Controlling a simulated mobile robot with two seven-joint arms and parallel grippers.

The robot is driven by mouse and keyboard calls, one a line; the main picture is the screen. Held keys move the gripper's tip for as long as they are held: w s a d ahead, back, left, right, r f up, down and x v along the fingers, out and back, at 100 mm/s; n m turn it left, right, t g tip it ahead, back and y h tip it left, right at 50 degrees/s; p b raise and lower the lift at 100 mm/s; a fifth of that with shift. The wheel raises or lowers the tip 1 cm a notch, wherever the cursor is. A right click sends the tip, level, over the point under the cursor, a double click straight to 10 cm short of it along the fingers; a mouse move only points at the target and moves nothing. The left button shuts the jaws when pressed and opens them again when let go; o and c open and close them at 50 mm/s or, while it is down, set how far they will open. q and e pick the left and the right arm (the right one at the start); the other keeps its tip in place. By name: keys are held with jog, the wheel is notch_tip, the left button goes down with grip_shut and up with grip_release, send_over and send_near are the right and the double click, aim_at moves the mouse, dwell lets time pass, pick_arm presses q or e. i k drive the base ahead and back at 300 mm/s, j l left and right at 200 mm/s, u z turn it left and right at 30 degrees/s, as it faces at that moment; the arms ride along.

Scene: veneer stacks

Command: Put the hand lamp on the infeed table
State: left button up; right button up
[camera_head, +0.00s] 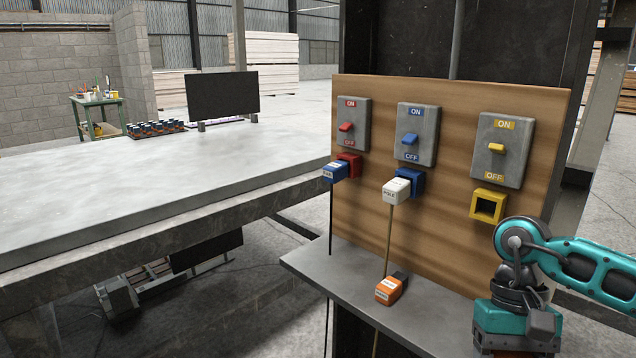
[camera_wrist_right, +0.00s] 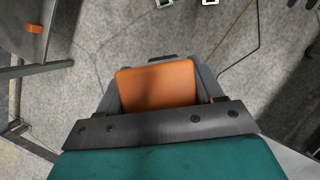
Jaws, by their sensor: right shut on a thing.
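My right gripper (camera_wrist_right: 158,92) is shut on an orange block with grey sides in the right wrist view. This orange block (camera_wrist_right: 157,84) may be the hand lamp, but only one face shows, so I cannot tell for sure. In the head view my right arm hangs at the lower right, and its jaws are below the frame. A long grey table (camera_head: 150,195), which may be the infeed table, fills the left. My left gripper is not in view.
A wooden panel (camera_head: 452,140) with red, blue and yellow switches stands right of the table. Blue and white plugs hang there; an orange plug (camera_head: 388,291) lies on the shelf below. A dark screen (camera_head: 222,95) and small bottles (camera_head: 155,128) stand at the table's far end. Its near top is clear.

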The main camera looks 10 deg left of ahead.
aim_at(86, 213)
jog(key=k+l+u, duration=0.15)
jog(key=u, duration=0.3)
jog(key=i+j+u, duration=0.1)
jog(key=i+u, duration=0.2)
jog(key=u, duration=0.15)
jog(key=i+u, duration=0.25)
jog(key=u, duration=0.15)
jog(key=i+u, duration=0.3)
jog(key=u, duration=0.15)
jog(key=i+l+u, duration=0.25)
jog(key=u, duration=0.15)
